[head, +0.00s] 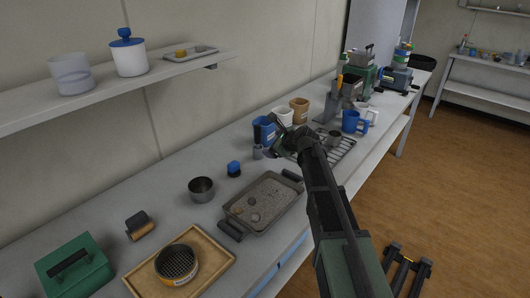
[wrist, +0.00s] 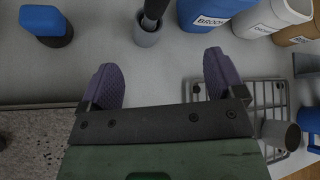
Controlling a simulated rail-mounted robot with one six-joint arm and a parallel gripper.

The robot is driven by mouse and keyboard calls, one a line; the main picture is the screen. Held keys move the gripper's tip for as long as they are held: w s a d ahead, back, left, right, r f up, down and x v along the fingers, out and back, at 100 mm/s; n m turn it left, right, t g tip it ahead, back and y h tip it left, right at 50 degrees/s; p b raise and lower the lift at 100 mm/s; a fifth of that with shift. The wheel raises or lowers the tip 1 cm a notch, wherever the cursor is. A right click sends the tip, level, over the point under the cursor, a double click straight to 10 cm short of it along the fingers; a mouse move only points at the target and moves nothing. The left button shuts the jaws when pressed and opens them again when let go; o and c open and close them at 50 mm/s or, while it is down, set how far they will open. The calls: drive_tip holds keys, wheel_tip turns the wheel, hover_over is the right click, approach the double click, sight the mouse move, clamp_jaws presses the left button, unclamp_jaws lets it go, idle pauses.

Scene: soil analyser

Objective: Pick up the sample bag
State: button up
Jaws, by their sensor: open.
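My gripper (head: 277,147) is over the bench near the wall-side containers, partly hidden by my arm in the head view. In the wrist view my gripper (wrist: 162,82) is open, its two purple padded fingers apart with only bare bench between them. I cannot make out a thing that is clearly the sample bag; it may be hidden or out of view. Just beyond the fingertips stands a small grey cup (wrist: 146,39) with a dark-handled tool in it. It also shows in the head view (head: 258,153).
Labelled blue (wrist: 208,12), white (wrist: 268,18) and brown (head: 299,110) containers stand beyond the gripper. A wire rack (wrist: 258,93) is at right.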

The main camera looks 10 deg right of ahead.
sight(269, 137)
drive_tip(key=w+d+f+m, duration=0.1)
drive_tip(key=w+m, duration=0.1)
drive_tip(key=w+d+f+m+t+b, duration=0.1)
drive_tip(key=w+m, duration=0.1)
drive_tip(key=w+d+f+m+t+b, duration=0.1)
drive_tip(key=w, duration=0.1)
drive_tip(key=shift+w+d+m, duration=0.1)
drive_tip(key=shift+w+m, duration=0.25)
drive_tip(key=shift+m, duration=0.05)
drive_tip(key=shift+w+d+r+m+t+h, duration=0.15)
drive_tip(key=shift+r+m+t+h, duration=0.15)
drive_tip(key=shift+r+m, duration=0.15)
drive_tip(key=b+x, duration=0.2)
drive_tip(key=x, duration=0.3)
drive_tip(key=shift+w+f, duration=0.2)
drive_tip(key=b+x, duration=0.1)
drive_tip(key=x, duration=0.1)
drive_tip(key=b+x, duration=0.1)
drive_tip(key=x, duration=0.2)
drive_tip(key=shift+a+f, duration=0.3)
drive_tip(key=shift+a, duration=0.05)
drive_tip(key=shift+s+r, duration=0.15)
drive_tip(key=c, duration=0.8)
